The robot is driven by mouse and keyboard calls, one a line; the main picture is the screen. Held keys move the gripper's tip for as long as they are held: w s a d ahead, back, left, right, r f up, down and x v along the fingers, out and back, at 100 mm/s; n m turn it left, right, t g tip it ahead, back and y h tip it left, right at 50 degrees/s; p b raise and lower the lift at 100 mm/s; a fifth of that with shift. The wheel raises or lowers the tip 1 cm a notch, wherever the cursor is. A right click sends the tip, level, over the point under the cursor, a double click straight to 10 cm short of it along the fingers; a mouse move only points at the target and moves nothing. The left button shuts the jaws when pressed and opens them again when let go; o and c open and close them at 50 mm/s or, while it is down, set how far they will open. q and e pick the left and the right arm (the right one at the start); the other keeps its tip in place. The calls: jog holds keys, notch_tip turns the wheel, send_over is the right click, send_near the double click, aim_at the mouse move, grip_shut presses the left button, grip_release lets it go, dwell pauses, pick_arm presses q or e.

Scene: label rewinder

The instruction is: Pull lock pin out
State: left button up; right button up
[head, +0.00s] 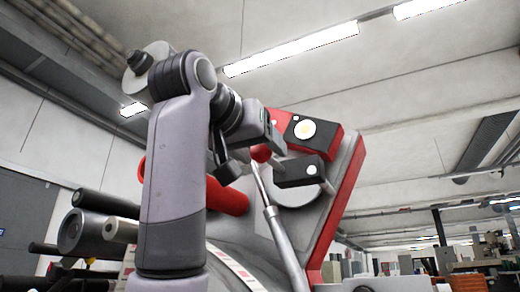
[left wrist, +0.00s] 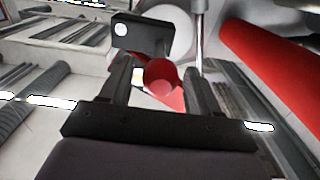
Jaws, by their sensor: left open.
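A round red knob (head: 261,153), which I take for the lock pin's head, shows in front of the grey machine plate. My left gripper (head: 246,160) is open beside it in the head view. In the left wrist view the red knob (left wrist: 162,76) lies between the two spread fingers (left wrist: 157,78), with space visible near the fingers. I cannot tell whether they touch it. A silver rod (head: 284,238) runs up to just below the knob in the head view; whether they are joined is unclear. My right gripper is in neither view.
A black block with a white button (head: 298,172) sits close right of the knob. A red housing with a black face (head: 312,132) is above it. A red cylinder (head: 226,198) and several dark rollers (head: 85,232) lie to the left and below.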

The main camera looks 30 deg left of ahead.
pick_arm(q)
jog(key=s+b, duration=0.2)
jog(key=s, duration=0.5)
jog(key=shift+d, duration=0.25)
dwell(0.3)
